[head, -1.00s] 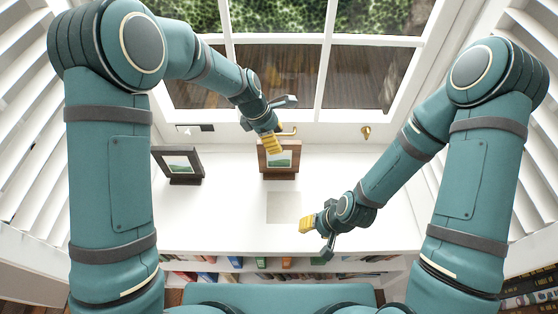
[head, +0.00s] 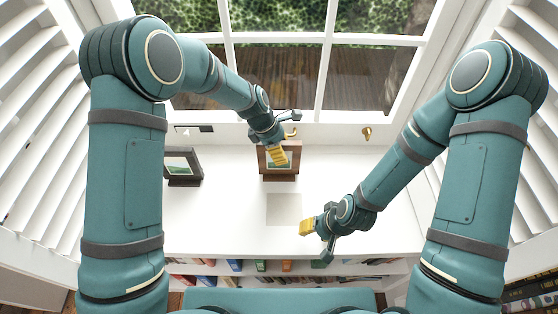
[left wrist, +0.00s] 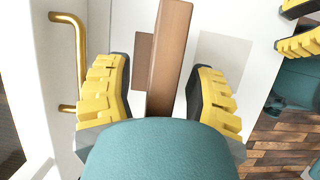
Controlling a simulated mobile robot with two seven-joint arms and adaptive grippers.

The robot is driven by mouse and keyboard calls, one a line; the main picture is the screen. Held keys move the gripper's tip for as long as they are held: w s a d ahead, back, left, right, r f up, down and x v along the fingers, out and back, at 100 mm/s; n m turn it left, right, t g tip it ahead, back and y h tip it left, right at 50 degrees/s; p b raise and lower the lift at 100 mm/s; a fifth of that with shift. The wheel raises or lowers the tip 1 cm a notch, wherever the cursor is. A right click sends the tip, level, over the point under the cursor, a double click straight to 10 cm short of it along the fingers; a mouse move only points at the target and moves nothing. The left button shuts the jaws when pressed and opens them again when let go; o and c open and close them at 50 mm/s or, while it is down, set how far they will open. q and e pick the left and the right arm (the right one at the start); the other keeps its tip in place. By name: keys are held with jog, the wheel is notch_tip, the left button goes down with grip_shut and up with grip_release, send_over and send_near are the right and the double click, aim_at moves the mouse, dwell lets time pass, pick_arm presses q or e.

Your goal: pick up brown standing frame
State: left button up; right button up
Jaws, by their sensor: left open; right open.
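The brown standing frame (head: 294,163) stands upright on the white surface by the window, with a green landscape picture in it. My left gripper (head: 278,157) is over it and hides part of its front in the head view. In the left wrist view the brown frame (left wrist: 170,40) is seen edge-on between the two yellow-padded fingers. The fingers are open, one on each side, with a visible gap at the right; contact at the left is hard to judge. My right gripper (head: 314,240) is open and empty above the front of the surface.
A dark standing frame (head: 184,181) is to the left, partly behind my left arm. A pale square (head: 284,208) lies on the white top (head: 225,215) in front of the brown frame. Brass window handles are behind. Book shelves are below the front edge.

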pick_arm(q)
jog(key=shift+f, duration=0.2)
dwell(0.3)
grip_shut()
